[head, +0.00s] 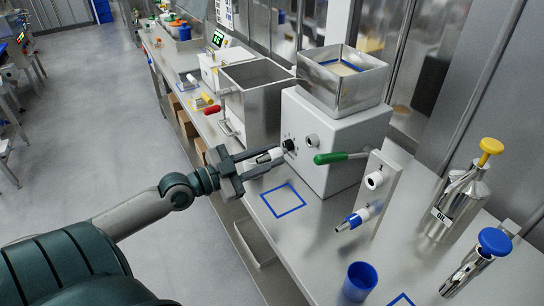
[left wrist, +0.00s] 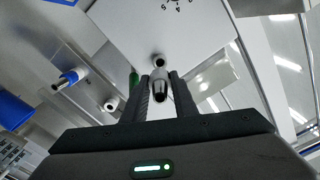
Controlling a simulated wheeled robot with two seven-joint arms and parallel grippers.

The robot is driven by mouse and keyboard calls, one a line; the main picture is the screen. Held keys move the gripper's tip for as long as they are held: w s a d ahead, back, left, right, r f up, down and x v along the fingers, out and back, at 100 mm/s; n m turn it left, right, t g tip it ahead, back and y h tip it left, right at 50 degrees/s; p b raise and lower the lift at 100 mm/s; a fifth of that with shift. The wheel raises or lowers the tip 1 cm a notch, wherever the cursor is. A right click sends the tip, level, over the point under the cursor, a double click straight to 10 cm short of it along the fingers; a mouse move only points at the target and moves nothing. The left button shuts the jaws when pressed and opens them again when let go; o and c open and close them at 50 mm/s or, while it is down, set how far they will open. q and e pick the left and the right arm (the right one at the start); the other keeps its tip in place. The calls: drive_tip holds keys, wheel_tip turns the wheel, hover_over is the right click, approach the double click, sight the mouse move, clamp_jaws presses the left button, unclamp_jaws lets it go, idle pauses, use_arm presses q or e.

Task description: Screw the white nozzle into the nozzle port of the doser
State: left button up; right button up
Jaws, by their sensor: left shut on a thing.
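The doser (head: 335,140) is a white box with a metal hopper on top. Its nozzle port (head: 312,140), a light ring with a dark hole, is on the front face and also shows in the left wrist view (left wrist: 158,60). My left gripper (head: 271,157) is shut on the white nozzle (head: 275,154), in front of the doser and left of the port. In the left wrist view the nozzle (left wrist: 159,88) lies between the fingers, metal tip toward the camera, just below the port. The head view shows a gap between nozzle and port. My right gripper is out of view.
A green-handled lever (head: 330,158) sticks out beside the port, and a black dial (head: 288,145) is left of it. A blue cup (head: 360,281) and pump bottles (head: 458,195) stand right. A blue-outlined square (head: 283,200) is empty.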

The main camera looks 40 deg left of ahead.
sight(285, 149)
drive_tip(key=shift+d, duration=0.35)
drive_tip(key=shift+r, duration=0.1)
use_arm(q)
drive_tip(key=shift+p+x, duration=0.55)
drive_tip(key=shift+x, duration=1.85)
drive_tip(key=shift+w+d, duration=0.2)
drive_tip(key=shift+w, duration=0.25)
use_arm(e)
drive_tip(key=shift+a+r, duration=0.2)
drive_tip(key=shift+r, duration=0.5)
use_arm(q)
drive_tip(key=shift+p, duration=0.35)
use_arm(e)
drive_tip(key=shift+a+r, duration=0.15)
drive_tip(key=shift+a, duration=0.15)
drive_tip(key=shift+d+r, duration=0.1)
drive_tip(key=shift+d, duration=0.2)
use_arm(q)
drive_tip(key=shift+w+d, duration=0.2)
drive_tip(key=shift+w, duration=0.3)
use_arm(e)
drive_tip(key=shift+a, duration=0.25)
